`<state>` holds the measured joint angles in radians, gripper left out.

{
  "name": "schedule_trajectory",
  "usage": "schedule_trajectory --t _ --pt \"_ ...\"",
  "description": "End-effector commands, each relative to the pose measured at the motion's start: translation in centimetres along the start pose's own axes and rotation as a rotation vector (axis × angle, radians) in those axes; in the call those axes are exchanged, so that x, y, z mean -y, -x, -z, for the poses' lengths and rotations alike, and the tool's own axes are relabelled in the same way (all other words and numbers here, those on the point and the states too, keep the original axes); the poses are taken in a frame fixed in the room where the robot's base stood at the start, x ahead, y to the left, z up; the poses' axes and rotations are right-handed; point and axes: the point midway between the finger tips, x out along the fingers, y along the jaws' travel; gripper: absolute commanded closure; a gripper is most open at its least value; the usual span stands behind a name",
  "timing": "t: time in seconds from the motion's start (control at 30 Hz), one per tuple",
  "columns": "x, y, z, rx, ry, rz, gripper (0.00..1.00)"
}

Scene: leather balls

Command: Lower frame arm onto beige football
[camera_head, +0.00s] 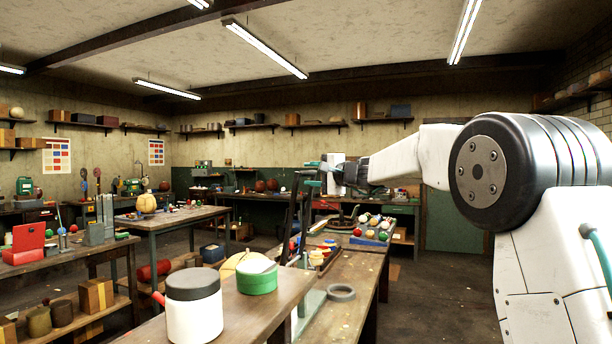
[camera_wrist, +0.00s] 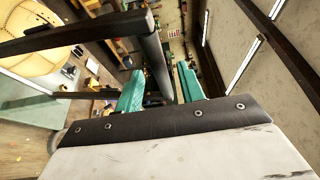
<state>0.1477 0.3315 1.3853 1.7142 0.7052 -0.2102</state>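The frame arm is a dark bar; in the wrist view the bar (camera_wrist: 155,68) runs between the two teal fingers of my gripper (camera_wrist: 162,88). The fingers sit close on both sides of it, and my gripper looks shut on it. In the head view my gripper (camera_head: 314,176) is at the top of the dark frame (camera_head: 291,215), above the bench. The beige football (camera_wrist: 35,48) shows large at the upper left of the wrist view, behind dark bars and apart from my fingers. In the head view the football (camera_head: 229,265) is mostly hidden behind a green tin.
A white jar with a dark lid (camera_head: 194,306) and the green tin (camera_head: 257,277) stand on the near bench. A grey ring (camera_head: 341,292) lies right of them. Several coloured balls (camera_head: 372,225) lie farther back. The floor right of the bench is clear.

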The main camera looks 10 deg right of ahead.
Motion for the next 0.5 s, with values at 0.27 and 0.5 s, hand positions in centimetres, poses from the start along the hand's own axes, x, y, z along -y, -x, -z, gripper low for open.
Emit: schedule_trajectory --t 0.27,0.5 --pt "0.0 -2.6 -0.1 0.001 0.001 -0.001 0.61" --pt "0.0 -2.7 -0.1 0.001 0.001 -0.001 0.61"
